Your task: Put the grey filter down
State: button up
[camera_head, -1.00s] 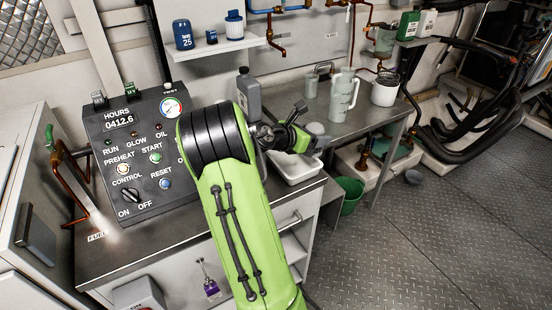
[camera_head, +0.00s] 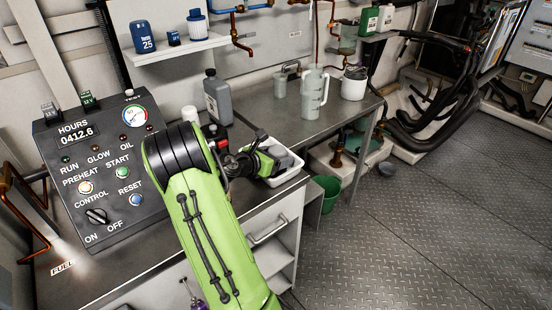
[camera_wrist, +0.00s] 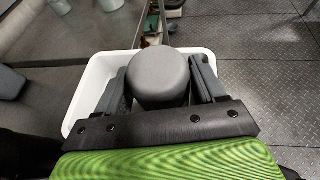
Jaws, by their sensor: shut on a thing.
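The grey filter (camera_wrist: 158,75) is a round grey cylinder between the two dark fingers of my gripper (camera_wrist: 160,85) in the wrist view. The fingers are shut on its sides. A white tray (camera_wrist: 82,98) lies behind and around it in that view; I cannot tell whether the filter touches the tray. In the head view my gripper (camera_head: 277,163) is over the white tray (camera_head: 291,177) at the right end of the counter. The filter (camera_head: 285,158) is partly hidden by the gripper there.
A grey bottle (camera_head: 217,98) stands on the counter behind my arm. The control panel (camera_head: 95,165) is at left. A green bucket (camera_head: 326,194) is on the floor beside the counter.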

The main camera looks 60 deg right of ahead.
jog(key=o, duration=1.3)
jog(key=shift+o, duration=0.2)
jog(key=w+a+r+m+t+y+p, duration=0.1)
jog(key=w+a+r+m+t+y, duration=0.15)
jog(key=a, duration=0.75)
jog(key=w+a+r+m+t+y+p, duration=0.1)
jog(key=a+r+m+t+y, duration=0.2)
jog(key=a, duration=0.6)
jog(key=w+a+r+m+t+y+p, duration=0.1)
jog(key=w+a+r+m+y, duration=0.3)
jog(key=a, duration=0.6)
jog(key=s+a+r+m+t+y, duration=0.1)
jog(key=s+a+m, duration=0.1)
jog(key=s+a, duration=0.3)
jog(key=s+a+r+m+t+y, duration=0.1)
jog(key=s+a, duration=0.5)
jog(key=a, duration=0.6)
jog(key=shift+s+a+r+m+t+y, duration=0.3)
jog(key=shift+r+m+y, duration=0.35)
jog(key=shift+m, duration=0.5)
jog(key=shift+w+d, duration=0.1)
